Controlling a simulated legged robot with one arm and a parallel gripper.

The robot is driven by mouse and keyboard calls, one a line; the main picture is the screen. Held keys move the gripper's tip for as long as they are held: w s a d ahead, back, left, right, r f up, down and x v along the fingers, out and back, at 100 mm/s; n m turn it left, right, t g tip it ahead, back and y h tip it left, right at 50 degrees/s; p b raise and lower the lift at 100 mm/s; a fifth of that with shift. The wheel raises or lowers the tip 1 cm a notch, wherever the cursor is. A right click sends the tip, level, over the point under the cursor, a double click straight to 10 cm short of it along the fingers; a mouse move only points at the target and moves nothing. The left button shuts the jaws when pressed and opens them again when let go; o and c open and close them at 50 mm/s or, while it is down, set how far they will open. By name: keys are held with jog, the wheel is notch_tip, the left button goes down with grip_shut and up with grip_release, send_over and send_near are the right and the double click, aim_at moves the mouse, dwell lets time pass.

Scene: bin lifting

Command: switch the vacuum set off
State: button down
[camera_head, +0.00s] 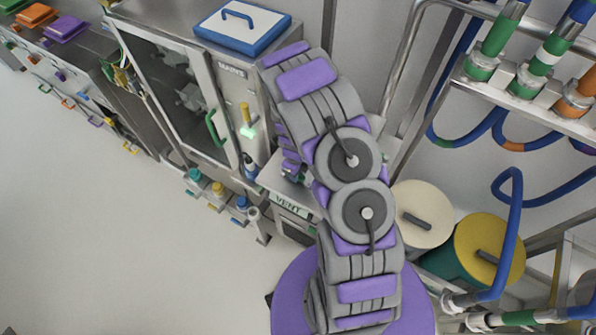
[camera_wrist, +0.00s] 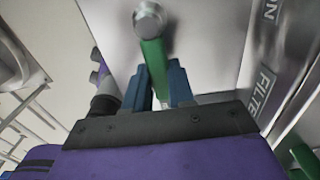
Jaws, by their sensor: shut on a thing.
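My gripper (camera_wrist: 160,80) shows in the wrist view with its two blue fingers on either side of a green lever (camera_wrist: 154,55). The fingers are shut on the lever. The lever runs up to a round metal knob (camera_wrist: 149,18) on a pale metal panel (camera_wrist: 205,45). In the head view my arm hides most of the gripper and the lever, beside a low unit with a sign reading VENT (camera_head: 288,204). No label naming the vacuum set is readable.
A steel cabinet with a glass door (camera_head: 170,85) and a green handle (camera_head: 215,128) stands left of my arm. Pipes and blue hoses (camera_head: 510,215) fill the right. The floor (camera_head: 95,240) at lower left is clear.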

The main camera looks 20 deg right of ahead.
jog(key=shift+w+r, duration=0.1)
jog(key=shift+w, duration=0.2)
jog(key=c, duration=1.3)
grip_release()
jog(key=shift+a, duration=0.1)
jog(key=o, duration=0.3)
jog(key=shift+a, duration=0.2)
jog(key=shift+o, duration=0.2)
jog(key=shift+s, duration=0.1)
jog(key=shift+d, duration=0.1)
jog(key=shift+d, duration=0.15)
jog(key=shift+d+r, duration=0.1)
jog(key=shift+r, duration=0.2)
notch_tip(320, 180, up, 17)
jog(key=shift+a+f+p, duration=0.2)
jog(key=shift+a+p, duration=0.1)
jog(key=shift+a, duration=0.1)
